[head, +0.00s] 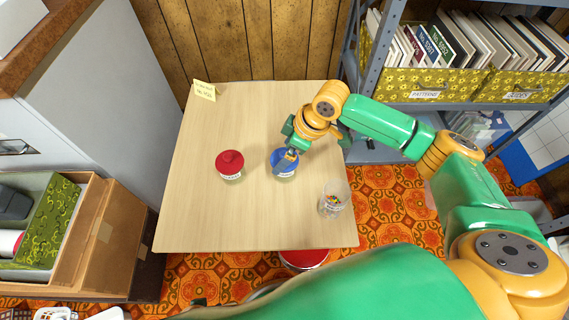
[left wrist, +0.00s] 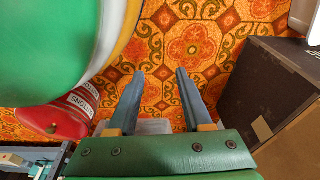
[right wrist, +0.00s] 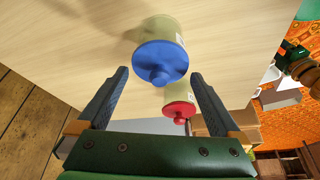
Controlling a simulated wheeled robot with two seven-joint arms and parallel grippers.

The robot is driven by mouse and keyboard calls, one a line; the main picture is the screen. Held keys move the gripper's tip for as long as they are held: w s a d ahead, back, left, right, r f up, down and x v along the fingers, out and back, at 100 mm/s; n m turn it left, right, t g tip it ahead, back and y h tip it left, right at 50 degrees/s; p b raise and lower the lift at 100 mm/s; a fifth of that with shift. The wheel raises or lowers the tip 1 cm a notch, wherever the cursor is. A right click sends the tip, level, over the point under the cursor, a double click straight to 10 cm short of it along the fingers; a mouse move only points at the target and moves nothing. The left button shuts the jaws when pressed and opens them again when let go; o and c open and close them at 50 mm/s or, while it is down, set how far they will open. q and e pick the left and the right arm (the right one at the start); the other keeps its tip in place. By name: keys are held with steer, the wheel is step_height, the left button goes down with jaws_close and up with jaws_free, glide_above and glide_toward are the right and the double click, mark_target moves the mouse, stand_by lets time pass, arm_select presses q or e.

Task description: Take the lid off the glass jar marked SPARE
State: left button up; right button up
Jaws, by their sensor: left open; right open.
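A glass jar with a blue knobbed lid (head: 284,160) stands on the wooden table; its label is too small to read. In the right wrist view the blue lid (right wrist: 160,63) is seated on the jar (right wrist: 160,28), knob facing the camera. My right gripper (head: 287,163) is open above this lid; in the right wrist view the lid shows beyond and between the open fingers (right wrist: 158,72), and contact cannot be told. A red-lidded jar (head: 230,164) stands to its left, its label unreadable. My left gripper (left wrist: 160,73) is open and empty over the patterned carpet.
A clear container of colourful bits (head: 333,200) stands near the table's (head: 200,225) right front corner. A note card (head: 204,91) is at the back left. A red labelled tin (left wrist: 60,112) is below the left gripper's level. Shelves with yellow boxes (head: 425,80) stand right.

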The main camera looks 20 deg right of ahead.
steer(key=shift+w+a+f, duration=0.1)
steer(key=shift+f, duration=0.3)
steer(key=c, duration=1)
steer(key=shift+r, duration=0.15)
